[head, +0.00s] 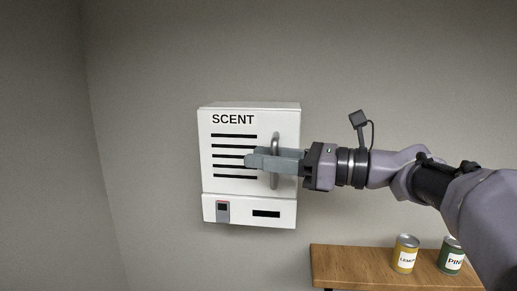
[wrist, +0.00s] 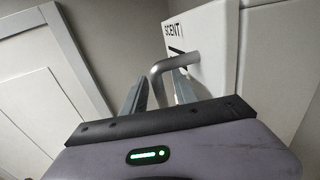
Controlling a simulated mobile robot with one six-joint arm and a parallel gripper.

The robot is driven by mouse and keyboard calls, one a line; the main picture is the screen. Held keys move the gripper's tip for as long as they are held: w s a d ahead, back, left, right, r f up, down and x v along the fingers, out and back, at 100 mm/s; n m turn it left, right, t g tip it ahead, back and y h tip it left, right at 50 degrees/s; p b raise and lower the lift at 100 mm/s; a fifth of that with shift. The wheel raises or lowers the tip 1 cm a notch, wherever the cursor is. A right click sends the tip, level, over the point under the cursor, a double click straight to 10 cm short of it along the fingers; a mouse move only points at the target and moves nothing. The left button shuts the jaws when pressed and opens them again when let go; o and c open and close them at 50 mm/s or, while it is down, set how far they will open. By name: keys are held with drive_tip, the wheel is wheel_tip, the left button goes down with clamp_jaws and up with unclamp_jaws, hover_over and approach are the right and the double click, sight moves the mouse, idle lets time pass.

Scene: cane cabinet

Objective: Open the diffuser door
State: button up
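The diffuser is a white wall box marked SCENT, and its door (head: 225,172) with dark slots is shut flush in the head view. The door also shows at the upper right of the wrist view (wrist: 181,32). A grey vertical bar handle (head: 275,141) is on the door's right side. In the wrist view the bent handle (wrist: 182,59) passes down between the two fingers. My gripper (head: 258,160) reaches in from the right across the handle. It looks open around the handle, with narrow gaps on both sides. The handle's lower part is hidden in the wrist view.
Below the door is a lower panel with a small grey latch-like piece (head: 222,211) and a dark slot (head: 266,214). A wooden shelf (head: 345,262) at the lower right holds a yellow can (head: 405,254) and a green can (head: 451,256). The wall left of the box is clear.

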drive_tip(key=shift+w+a, duration=0.25)
drive_tip(key=shift+a, duration=0.35)
drive_tip(key=shift+c, duration=0.4)
clamp_jaws()
idle(0.6)
